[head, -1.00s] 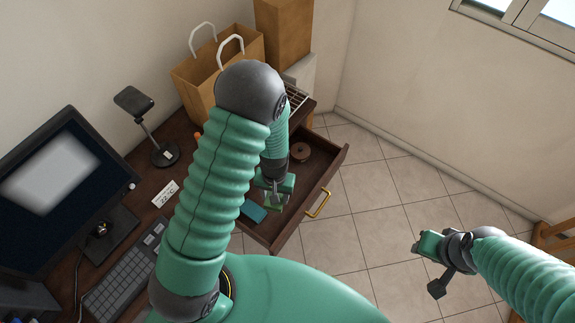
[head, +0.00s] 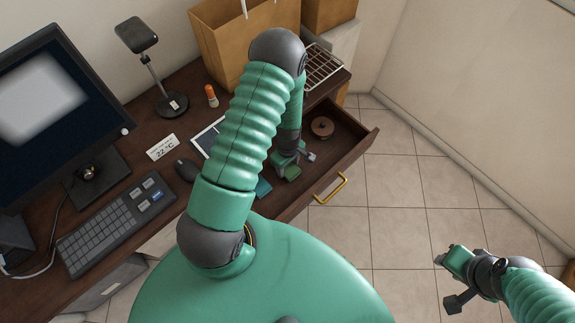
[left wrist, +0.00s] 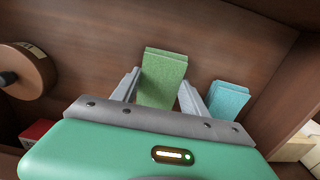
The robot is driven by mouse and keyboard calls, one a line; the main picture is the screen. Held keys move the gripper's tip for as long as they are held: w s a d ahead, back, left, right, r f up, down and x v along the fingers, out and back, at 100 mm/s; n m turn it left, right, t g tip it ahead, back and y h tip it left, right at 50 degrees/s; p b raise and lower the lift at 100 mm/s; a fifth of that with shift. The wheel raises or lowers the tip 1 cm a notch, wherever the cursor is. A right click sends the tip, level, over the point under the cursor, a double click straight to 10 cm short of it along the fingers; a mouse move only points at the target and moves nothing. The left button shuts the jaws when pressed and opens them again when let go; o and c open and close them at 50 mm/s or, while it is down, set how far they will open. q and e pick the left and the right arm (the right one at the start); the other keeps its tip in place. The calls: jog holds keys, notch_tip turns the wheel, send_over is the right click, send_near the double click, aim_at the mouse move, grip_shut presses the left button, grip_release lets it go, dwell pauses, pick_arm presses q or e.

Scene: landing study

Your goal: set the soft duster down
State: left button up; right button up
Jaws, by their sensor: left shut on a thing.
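The soft duster, which I take to be the green block (left wrist: 163,80), stands between the two grey fingers of my left gripper (left wrist: 160,92) in the left wrist view. The left gripper (head: 289,172) is shut on it, inside the open drawer (head: 352,150). I cannot tell whether the duster touches the drawer floor. In the head view the duster is hidden by the gripper. A teal block (left wrist: 228,101) lies just right of it and partly shows in the head view (head: 263,188). My right gripper (head: 450,258) is over the floor; its fingers are unclear.
A brown round spool (head: 322,127) sits at the drawer's far end, left in the wrist view (left wrist: 28,70). The drawer has a brass handle (head: 331,187). The desk carries a keyboard (head: 115,222), mouse (head: 187,170), lamp (head: 145,50), monitor (head: 50,110) and paper bag (head: 225,45).

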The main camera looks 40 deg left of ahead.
pick_arm(q)
jog(key=shift+d, duration=0.25)
jog(key=shift+f, duration=0.15)
jog(key=o, duration=1.2)
jog(key=shift+a, duration=0.15)
jog(key=shift+o, duration=1.3)
jog(key=shift+a+f, duration=0.1)
jog(key=shift+a, duration=0.05)
pick_arm(e)
jog(key=shift+s+f, duration=0.1)
jog(key=shift+d, duration=0.1)
